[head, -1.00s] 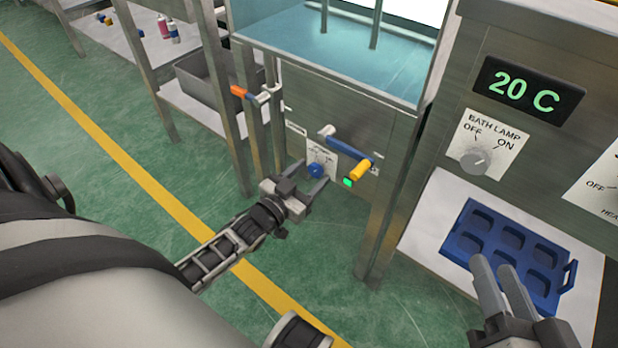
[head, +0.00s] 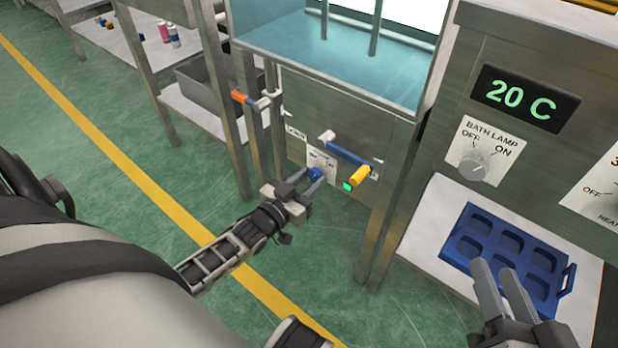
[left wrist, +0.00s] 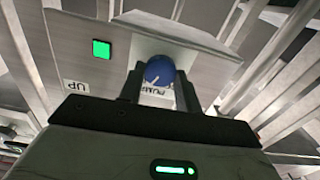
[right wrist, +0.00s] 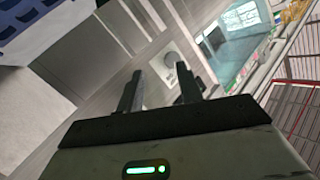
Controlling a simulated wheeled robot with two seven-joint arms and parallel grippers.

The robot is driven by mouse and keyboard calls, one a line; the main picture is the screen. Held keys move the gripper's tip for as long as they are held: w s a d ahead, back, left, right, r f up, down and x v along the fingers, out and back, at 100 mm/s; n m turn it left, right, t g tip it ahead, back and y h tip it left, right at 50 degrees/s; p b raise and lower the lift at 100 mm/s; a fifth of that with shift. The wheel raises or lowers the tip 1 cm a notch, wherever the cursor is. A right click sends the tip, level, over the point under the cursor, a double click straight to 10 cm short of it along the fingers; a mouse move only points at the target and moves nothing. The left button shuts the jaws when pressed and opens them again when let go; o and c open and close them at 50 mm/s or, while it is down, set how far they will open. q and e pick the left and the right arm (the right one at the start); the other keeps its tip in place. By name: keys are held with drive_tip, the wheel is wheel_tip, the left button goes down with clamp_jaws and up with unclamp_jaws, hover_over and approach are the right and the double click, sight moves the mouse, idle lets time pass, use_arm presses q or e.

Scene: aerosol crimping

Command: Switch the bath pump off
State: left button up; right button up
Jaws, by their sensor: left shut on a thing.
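The blue round knob (head: 316,173) sits on a white label plate on the front of the steel bath. In the left wrist view the knob (left wrist: 159,72) shows a white pointer line, and the label behind it, partly hidden, seems to read PUMP. A green square light (head: 348,186) glows beside it; it also shows in the left wrist view (left wrist: 101,49). My left gripper (head: 309,180) is shut on the knob, one finger on each side. My right gripper (head: 498,275) is open and empty, in front of the blue tray.
The blue tray (head: 468,216) lies on a white shelf below the bath lamp dial (head: 473,166).

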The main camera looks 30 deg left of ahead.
use_arm(q)
drive_tip(key=n+p, duration=0.1)
drive_tip(key=n, duration=0.2)
drive_tip(key=shift+n+p, duration=0.3)
drive_tip(key=shift+n, duration=0.9)
drive_tip(key=shift+a+n, duration=0.1)
drive_tip(key=shift+n, duration=2.2)
use_arm(e)
drive_tip(key=shift+s+d+f+n+g+h, duration=0.1)
drive_tip(key=shift+d+f+n+g+h, duration=0.1)
drive_tip(key=shift+f, duration=0.15)
drive_tip(key=shift+s+d+f+n+g+h, duration=0.1)
drive_tip(key=shift+f+n+g, duration=0.1)
drive_tip(key=shift+f, duration=0.15)
use_arm(q)
drive_tip(key=shift+f+n, duration=0.1)
drive_tip(key=shift+n, duration=0.3)
use_arm(e)
drive_tip(key=shift+r, duration=0.15)
use_arm(q)
drive_tip(key=o, duration=1)
drive_tip(key=shift+c, duration=0.2)
